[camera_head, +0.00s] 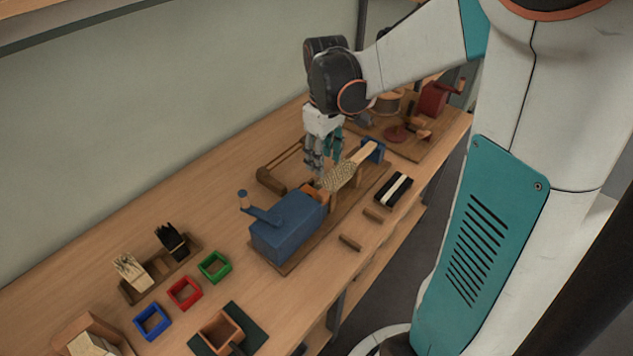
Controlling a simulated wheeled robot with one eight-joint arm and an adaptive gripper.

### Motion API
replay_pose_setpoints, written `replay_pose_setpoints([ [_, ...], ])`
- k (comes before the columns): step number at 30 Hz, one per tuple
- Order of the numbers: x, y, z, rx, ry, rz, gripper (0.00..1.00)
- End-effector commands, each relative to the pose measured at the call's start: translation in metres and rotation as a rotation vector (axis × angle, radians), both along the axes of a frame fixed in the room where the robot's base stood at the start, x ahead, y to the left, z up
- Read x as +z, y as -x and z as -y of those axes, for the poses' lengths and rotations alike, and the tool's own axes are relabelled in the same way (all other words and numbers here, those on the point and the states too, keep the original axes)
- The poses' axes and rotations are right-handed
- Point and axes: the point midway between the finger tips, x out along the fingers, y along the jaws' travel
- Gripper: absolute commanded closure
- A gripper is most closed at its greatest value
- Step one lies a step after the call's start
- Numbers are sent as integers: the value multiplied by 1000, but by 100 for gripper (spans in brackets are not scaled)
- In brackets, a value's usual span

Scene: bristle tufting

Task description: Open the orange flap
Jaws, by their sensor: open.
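The blue machine (288,226) with a crank handle sits on a wooden base on the bench. A small orange part (313,193), which looks like the orange flap, shows at the machine's far right end. It is small and partly hidden, so I cannot tell its angle. A brush (343,177) with a tufted head lies between the machine and a blue holder (373,152), its head close to the orange part. My gripper (323,172) points down, open, just above and behind the orange part and brush head. I cannot tell whether it touches either.
Blue (152,322), red (184,293) and green (215,267) square trays stand at front left, near a bristle rack (160,272). An orange-brown box (221,332) sits on a dark mat. A wooden frame (275,176) lies behind my gripper. A red machine (433,98) stands far right.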

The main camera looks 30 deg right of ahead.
Motion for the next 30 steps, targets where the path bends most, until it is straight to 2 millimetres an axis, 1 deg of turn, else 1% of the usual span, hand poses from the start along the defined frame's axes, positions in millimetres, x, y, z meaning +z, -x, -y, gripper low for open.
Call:
replay_pose_setpoints([
  [1, -13, 0, 0, 0, 0, 0, 56],
  [6, -48, 0, 0, 0, 0, 1, 56],
  [12, -84, 0, 0, 0, 1, 1, 56],
  [15, -98, 0, 0, 0, 1, 1, 56],
  [18, -107, 0, 0, 0, 1, 1, 56],
  [21, -112, 0, 0, 0, 1, 1, 56],
  [30, -114, 0, 0, 0, 1, 1, 56],
])
